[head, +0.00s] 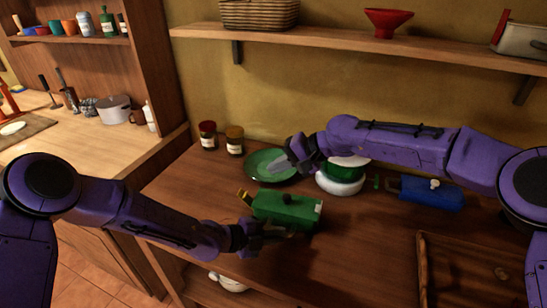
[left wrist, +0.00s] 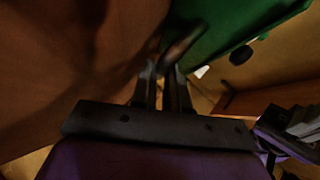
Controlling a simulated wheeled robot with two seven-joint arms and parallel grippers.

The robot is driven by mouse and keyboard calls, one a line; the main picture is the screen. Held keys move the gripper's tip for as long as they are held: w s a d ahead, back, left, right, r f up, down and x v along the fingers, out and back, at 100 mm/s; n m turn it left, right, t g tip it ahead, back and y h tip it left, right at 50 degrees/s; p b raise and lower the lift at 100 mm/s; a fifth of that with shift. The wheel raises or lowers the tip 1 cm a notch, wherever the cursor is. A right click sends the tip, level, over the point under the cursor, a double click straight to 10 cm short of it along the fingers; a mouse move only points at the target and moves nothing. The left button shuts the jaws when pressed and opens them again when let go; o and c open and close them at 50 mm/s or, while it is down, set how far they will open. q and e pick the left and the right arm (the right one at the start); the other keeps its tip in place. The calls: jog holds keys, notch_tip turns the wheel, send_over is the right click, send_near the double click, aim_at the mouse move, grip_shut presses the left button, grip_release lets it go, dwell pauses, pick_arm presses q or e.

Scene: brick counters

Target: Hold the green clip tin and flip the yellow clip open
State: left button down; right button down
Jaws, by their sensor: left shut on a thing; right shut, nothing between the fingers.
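In the left wrist view the gripper (left wrist: 166,80) is close to the green tin (left wrist: 225,30). My right gripper (head: 283,167) is shut and empty above the green plate, apart from the tin and behind it.
A green plate (head: 262,163) lies behind the tin. Two jars (head: 235,140) stand at the back left. White and green dishes (head: 340,184) and a blue tin (head: 432,193) stand to the right. A wooden tray (head: 470,270) is at the front right. A shelf (head: 350,52) runs above.

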pick_arm(q)
jog(key=c, duration=1.1)
grip_release()
jog(key=shift+o, duration=0.2)
